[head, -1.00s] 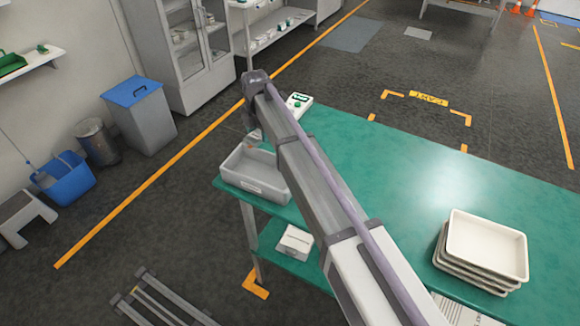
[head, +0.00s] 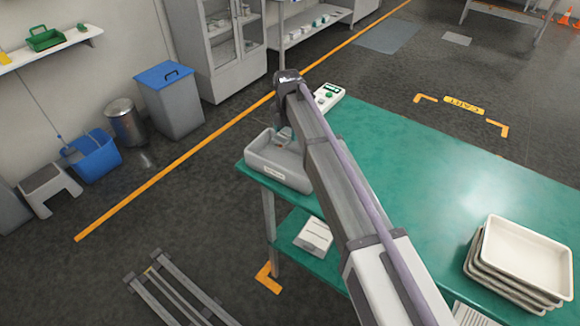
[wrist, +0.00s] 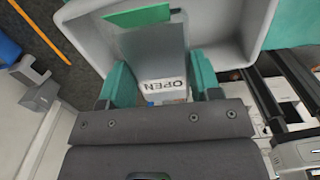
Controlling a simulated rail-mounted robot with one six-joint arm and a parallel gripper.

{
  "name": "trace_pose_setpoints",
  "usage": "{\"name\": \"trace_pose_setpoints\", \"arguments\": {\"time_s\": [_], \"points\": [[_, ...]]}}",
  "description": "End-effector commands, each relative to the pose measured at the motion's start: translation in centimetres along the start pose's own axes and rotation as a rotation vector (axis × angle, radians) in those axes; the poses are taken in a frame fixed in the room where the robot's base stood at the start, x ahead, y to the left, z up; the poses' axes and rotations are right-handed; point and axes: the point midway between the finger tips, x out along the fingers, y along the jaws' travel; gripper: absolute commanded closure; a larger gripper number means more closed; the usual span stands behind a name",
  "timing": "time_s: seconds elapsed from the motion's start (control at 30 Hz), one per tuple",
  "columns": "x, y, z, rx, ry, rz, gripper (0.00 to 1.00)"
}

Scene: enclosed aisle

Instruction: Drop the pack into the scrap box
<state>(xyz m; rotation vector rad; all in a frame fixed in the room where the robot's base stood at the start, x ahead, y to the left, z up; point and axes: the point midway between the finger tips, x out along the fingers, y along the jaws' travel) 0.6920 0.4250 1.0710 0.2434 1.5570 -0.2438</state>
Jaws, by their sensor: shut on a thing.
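The pack (wrist: 157,55) is a grey, flat-faced piece with a green strip and a white label reading OPEN. In the wrist view it sits between the two teal fingers of my gripper (wrist: 161,80), which is shut on it. A grey open-topped box (wrist: 95,30), taken as the scrap box, lies behind the pack in that view. In the head view this box (head: 278,175) stands at the table's left end with a small label on its front. My gripper hangs over the box there, partly hidden by my arm. The pack cannot be made out clearly in the head view.
The green table (head: 420,170) is mostly clear. A stack of cream trays (head: 520,260) stands at its right, and a small device with green buttons (head: 327,97) at its far left corner. A white box (head: 314,236) sits on the lower shelf.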

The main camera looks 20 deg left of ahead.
Motion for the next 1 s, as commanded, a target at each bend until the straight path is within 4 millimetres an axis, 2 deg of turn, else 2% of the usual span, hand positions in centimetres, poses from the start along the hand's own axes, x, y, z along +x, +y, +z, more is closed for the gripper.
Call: {"name": "trace_pose_setpoints", "arguments": {"time_s": [0.13, 0.17, 0.43, 0.67, 0.77, 0.87, 1.0], "points": [[-0.2, 0.0, 0.0, 0.0, 0.0, 0.0, 0.68], [-0.2, 0.0, 0.0, 0.0, 0.0, 0.0, 0.39], [-0.2, 0.0, 0.0, 0.0, 0.0, 0.0, 0.14], [-0.2, 0.0, 0.0, 0.0, 0.0, 0.0, 0.12], [-0.9, 0.0, 0.0, 0.0, 0.0, 0.0, 0.12], [-2.5, 0.0, 0.0, 0.0, 0.0, 0.0, 0.12], [-6.0, 0.0, 0.0, 0.0, 0.0, 0.0, 0.12]]}}
